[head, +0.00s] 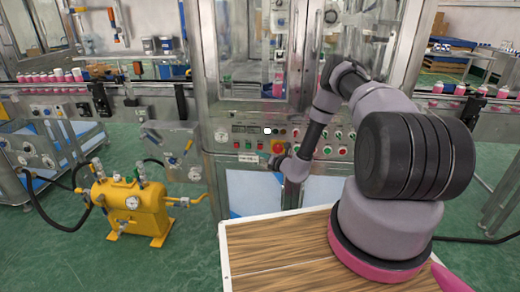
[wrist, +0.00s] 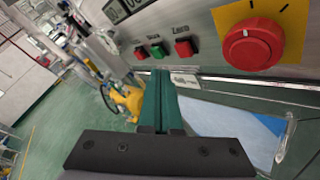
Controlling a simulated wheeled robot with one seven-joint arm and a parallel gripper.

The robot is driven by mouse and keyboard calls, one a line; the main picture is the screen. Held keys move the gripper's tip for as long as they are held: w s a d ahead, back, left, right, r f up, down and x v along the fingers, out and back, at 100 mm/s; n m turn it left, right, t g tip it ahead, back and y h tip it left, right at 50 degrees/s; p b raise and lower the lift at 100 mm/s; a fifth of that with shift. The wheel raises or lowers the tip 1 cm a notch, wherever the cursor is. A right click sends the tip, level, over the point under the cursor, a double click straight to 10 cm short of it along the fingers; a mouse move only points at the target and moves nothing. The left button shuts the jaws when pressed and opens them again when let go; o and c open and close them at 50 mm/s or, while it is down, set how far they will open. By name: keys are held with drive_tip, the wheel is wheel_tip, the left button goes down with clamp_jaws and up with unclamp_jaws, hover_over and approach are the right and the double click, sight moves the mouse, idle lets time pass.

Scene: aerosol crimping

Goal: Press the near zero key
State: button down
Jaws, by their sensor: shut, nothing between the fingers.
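The steel control panel (head: 237,143) carries small square keys, which show best in the wrist view. A red key (wrist: 184,48) sits just below the "Zero" label (wrist: 180,29). A green key (wrist: 158,49) and another red key (wrist: 140,53) sit to its left, near a second label. My gripper (wrist: 160,73) has green fingers shut together and empty. In the wrist view its tips lie below the green key and lower left of the red key under "Zero". No contact with a key shows. In the head view the fingertips are hard to make out.
A large red knob (wrist: 252,44) on a yellow plate sticks out right of the keys. A digital display (wrist: 117,10) is above them. A yellow pump unit (head: 130,208) stands on the green floor at left. A wooden-topped table (head: 270,250) is in front.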

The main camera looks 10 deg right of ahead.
drive_tip(key=s, duration=0.1)
drive_tip(key=s+a, duration=0.1)
drive_tip(key=shift+s, duration=0.35)
drive_tip(key=s+a+r+n+g+y, duration=0.1)
drive_tip(key=a+r+n+g+y, duration=0.15)
drive_tip(key=r+n, duration=0.45)
drive_tip(key=s+a+r+n+g+y, duration=0.1)
drive_tip(key=a+r+n+g+y, duration=0.15)
drive_tip(key=r, duration=0.85)
drive_tip(key=s+a+r+n+g+y, duration=0.25)
drive_tip(key=r+n, duration=0.25)
drive_tip(key=r, duration=0.5)
drive_tip(key=s+a+r+n+g+h, duration=0.15)
drive_tip(key=s+r+n+g, duration=0.25)
drive_tip(key=s+r+n, duration=0.4)
drive_tip(key=s+d+r+n+t+h, duration=0.1)
drive_tip(key=s+d+r+n+h, duration=0.2)
drive_tip(key=s+r, duration=0.3)
drive_tip(key=s+d+r+n+t+h, duration=0.1)
drive_tip(key=s+d+r+n+h, duration=0.3)
drive_tip(key=s, duration=0.7)
drive_tip(key=s+d+r+n+t+h, duration=0.2)
drive_tip(key=s+d+r+n+h, duration=0.2)
drive_tip(key=s+d+r, duration=0.3)
drive_tip(key=shift+s+d+r, duration=0.25)
drive_tip(key=shift+s+r, duration=0.1)
drive_tip(key=shift+s, duration=0.35)
